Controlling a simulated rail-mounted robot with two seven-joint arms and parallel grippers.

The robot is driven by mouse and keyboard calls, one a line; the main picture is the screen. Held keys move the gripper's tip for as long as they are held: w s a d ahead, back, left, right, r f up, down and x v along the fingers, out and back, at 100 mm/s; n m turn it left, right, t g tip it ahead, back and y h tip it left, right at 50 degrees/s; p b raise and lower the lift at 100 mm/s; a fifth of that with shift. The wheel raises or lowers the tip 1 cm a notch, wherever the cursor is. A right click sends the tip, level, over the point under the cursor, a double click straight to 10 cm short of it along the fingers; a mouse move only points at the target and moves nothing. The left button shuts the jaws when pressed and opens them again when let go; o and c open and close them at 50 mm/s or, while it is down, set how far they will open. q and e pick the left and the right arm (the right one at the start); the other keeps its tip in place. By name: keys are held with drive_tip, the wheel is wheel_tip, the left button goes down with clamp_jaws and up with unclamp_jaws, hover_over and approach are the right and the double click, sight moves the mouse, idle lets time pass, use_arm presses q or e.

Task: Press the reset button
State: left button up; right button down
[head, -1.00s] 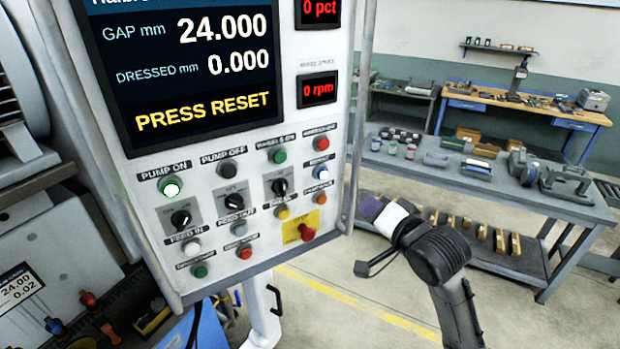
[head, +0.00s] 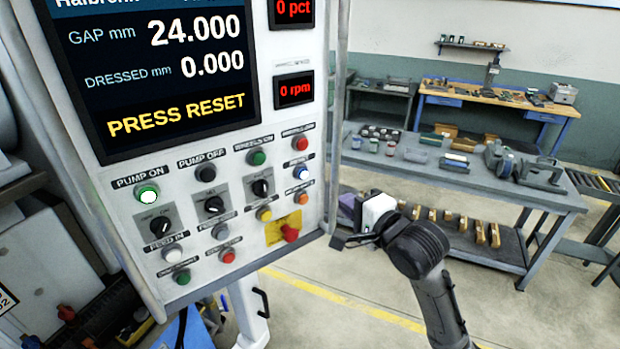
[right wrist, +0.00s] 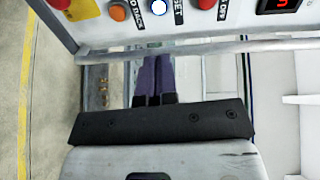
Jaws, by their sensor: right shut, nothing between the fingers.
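The reset button (head: 300,172) is lit blue-white, on the right side of the control panel (head: 240,265). It also shows at the top edge of the right wrist view (right wrist: 160,6), beside a partly cut-off label ending in "SET". The panel screen (head: 160,80) reads "PRESS RESET". My right gripper (head: 347,205) is to the right of the panel's lower right edge, apart from the button. Its purple fingers are closed together and empty, and they show in the right wrist view (right wrist: 157,72) pointing toward the panel, below the button. My left gripper is not in view.
An orange button (head: 302,198) sits just below the reset button, and a red one (head: 300,143) above. A red mushroom knob (head: 290,233) on a yellow plate sticks out lower down. A grey workbench (head: 480,172) stands behind.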

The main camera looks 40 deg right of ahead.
sight(304, 174)
drive_tip(key=shift+w, duration=0.1)
drive_tip(key=w+p, duration=0.1)
drive_tip(key=w, duration=0.3)
drive_tip(key=w+p, duration=0.1)
drive_tip(key=w, duration=0.3)
drive_tip(key=w+d+f+p, duration=0.1)
drive_tip(key=w, duration=0.3)
drive_tip(key=shift+w+p, duration=0.1)
drive_tip(key=shift+p, duration=0.25)
drive_tip(key=shift+w+f, duration=0.2)
drive_tip(key=shift+w, duration=0.45)
drive_tip(key=shift+w, duration=0.15)
